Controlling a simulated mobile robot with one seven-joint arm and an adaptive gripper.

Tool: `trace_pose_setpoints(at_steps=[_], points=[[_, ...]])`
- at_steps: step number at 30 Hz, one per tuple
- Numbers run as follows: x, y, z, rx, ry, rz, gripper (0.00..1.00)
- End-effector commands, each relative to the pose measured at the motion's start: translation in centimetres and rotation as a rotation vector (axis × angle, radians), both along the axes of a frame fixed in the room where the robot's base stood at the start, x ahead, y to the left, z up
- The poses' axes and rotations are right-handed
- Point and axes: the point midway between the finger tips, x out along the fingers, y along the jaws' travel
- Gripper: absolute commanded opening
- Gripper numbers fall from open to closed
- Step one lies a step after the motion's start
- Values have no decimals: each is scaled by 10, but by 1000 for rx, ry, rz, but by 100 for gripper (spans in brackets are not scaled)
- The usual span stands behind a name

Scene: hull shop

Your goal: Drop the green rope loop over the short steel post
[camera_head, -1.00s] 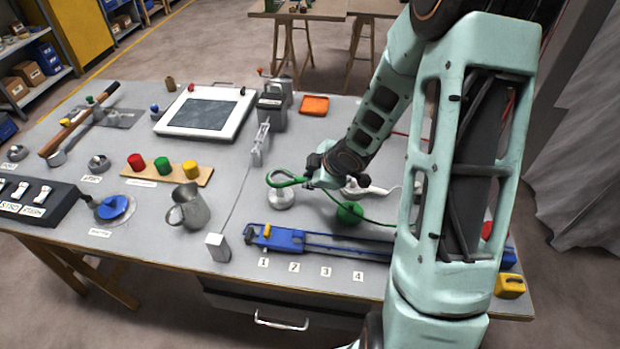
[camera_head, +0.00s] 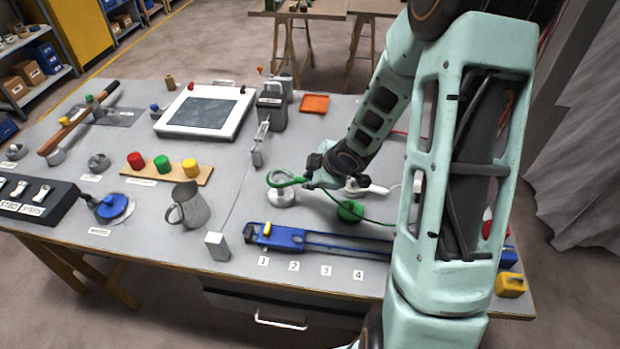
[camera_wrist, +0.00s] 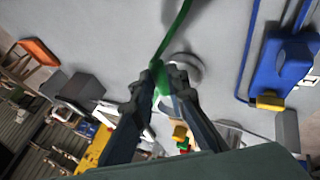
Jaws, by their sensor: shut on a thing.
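The green rope loop (camera_head: 284,180) is held out to the left of my gripper (camera_head: 310,176), which is shut on the rope. The short steel post with its round pale base (camera_head: 281,199) stands right below the loop in the head view. The loop overlaps the post's top there; I cannot tell whether it encircles it or hovers above. In the wrist view my gripper (camera_wrist: 163,78) pinches the green rope (camera_wrist: 176,32), whose tail runs upward. The round base (camera_wrist: 190,69) shows just beyond the fingers, partly hidden by them.
A green round thing (camera_head: 350,211) lies on the bench right of the post, with the rope's tail near it. A blue rail fixture (camera_head: 285,238) lies in front. A steel jug (camera_head: 188,206) stands left. The bench between jug and post is mostly clear.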

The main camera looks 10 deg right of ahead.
Motion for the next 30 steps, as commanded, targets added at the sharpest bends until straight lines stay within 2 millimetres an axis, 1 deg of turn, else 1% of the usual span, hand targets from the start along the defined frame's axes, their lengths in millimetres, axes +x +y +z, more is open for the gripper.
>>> trace_pose_setpoints(at_steps=[14, 25, 30], points=[[0, 0, -1, 0, -1, 0, 0], [0, 0, -11, 0, 0, 0, 0], [0, 0, -11, 0, -1, 0, 0]])
